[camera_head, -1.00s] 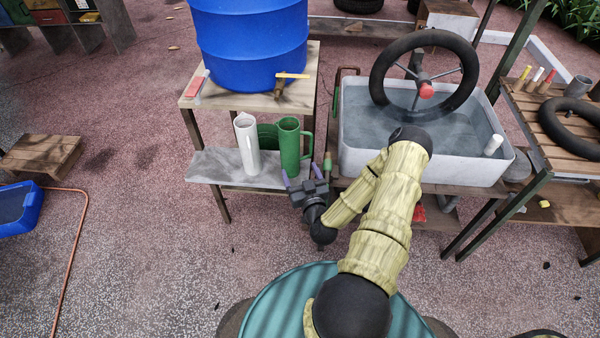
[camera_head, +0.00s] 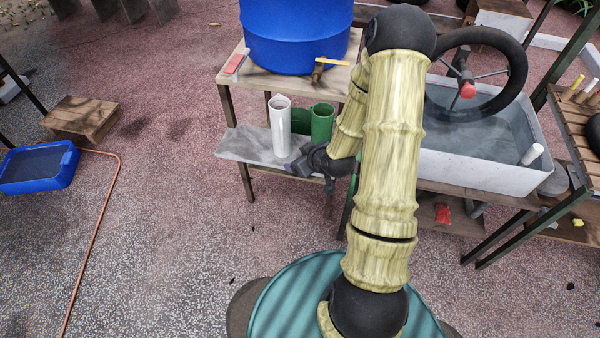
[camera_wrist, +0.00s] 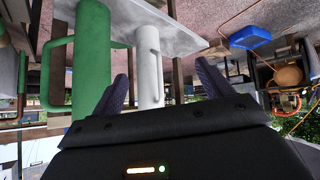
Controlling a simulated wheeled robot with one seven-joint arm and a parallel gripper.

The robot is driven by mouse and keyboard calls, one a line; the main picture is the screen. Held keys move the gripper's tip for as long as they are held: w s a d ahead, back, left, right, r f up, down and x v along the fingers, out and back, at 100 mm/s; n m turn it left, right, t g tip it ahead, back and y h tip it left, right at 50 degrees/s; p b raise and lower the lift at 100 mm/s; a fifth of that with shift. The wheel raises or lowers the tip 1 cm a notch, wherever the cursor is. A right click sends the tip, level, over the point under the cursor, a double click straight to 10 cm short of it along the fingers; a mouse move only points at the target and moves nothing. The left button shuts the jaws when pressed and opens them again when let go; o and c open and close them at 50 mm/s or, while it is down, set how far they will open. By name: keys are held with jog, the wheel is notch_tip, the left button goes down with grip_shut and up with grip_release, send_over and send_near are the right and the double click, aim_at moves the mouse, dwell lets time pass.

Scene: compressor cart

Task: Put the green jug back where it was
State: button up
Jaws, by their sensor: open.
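The green jug (camera_head: 322,121) stands upright on the grey shelf under the barrel table, just right of the white jug (camera_head: 280,127). My gripper (camera_head: 300,162) is open and empty at the front of the shelf, its end close before the two jugs; the arm hides part of it. In the wrist view, which is upside down, the green jug (camera_wrist: 90,60) is left of the fingers with its handle outward. The white jug (camera_wrist: 149,70) shows between the open fingers (camera_wrist: 162,88), and I cannot tell its distance from them.
A darker green object (camera_head: 301,122) is partly hidden behind the jugs. The grey shelf (camera_head: 240,146) has bare room left of the white jug. A blue barrel (camera_head: 295,35) stands above. A water basin (camera_head: 480,170) with a black wheel is to the right.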

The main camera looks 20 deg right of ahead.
jog(key=s+a+r+m+g+h, duration=0.1)
jog(key=s+a+r+m+g, duration=0.1)
jog(key=s+r, duration=0.6)
jog(key=s+a+r+m+g+h, duration=0.1)
jog(key=s+a+r+g, duration=0.3)
jog(key=s+r, duration=0.4)
jog(key=shift+a+m, duration=0.4)
jog(key=shift+m, duration=0.1)
jog(key=shift+r, duration=0.1)
notch_tip(320, 180, up, 12)
jog(key=p, duration=1.2)
